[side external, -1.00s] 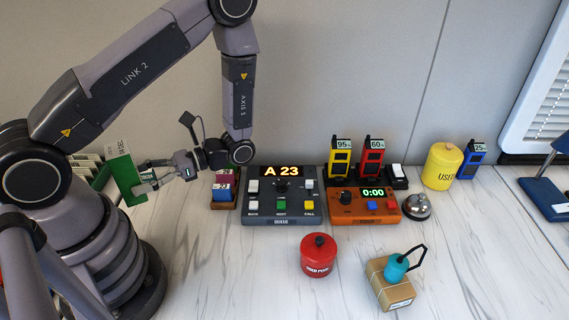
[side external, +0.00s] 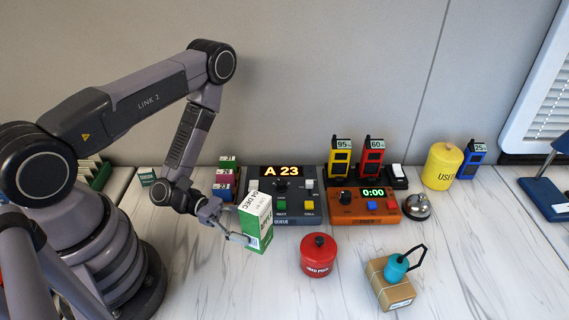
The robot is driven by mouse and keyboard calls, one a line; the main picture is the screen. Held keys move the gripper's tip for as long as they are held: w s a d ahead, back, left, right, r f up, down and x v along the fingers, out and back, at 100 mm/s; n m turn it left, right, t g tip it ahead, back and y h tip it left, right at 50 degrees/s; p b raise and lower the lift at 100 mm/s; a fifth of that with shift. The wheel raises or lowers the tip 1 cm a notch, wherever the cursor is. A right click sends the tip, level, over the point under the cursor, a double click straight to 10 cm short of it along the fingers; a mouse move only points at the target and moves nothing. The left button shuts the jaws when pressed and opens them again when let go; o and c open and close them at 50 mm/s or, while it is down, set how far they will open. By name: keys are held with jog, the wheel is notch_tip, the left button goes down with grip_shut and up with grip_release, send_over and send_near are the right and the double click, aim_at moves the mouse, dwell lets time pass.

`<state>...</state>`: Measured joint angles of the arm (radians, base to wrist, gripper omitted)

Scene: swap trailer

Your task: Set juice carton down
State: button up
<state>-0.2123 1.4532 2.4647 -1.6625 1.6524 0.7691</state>
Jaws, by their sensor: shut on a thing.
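The juice carton (side external: 257,222) is a white and green box with "04 DEC" printed near its top. It is slightly tilted, in front of the left part of the queue console. My gripper (side external: 242,224) is shut on the carton from its left side. The carton's base is close to the marble counter; I cannot tell whether it touches.
The queue console (side external: 318,214) is just behind the carton, with an orange timer box (side external: 365,215) beside it. A red canister (side external: 318,256) stands to the right, and a cardboard box with a teal item (side external: 391,285) beyond. Counter at the front is clear.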

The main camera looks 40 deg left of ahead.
aim_at(253, 262)
jog(key=shift+n+t, duration=0.4)
jog(key=shift+t, duration=0.2)
jog(key=f, duration=0.8)
jog(key=shift+w+a+f, duration=0.15)
jog(key=shift+a+f, duration=0.05)
jog(key=shift+f, duration=0.15)
jog(key=shift+f, duration=0.2)
jog(key=o, duration=1.2)
jog(key=shift+o, duration=0.2)
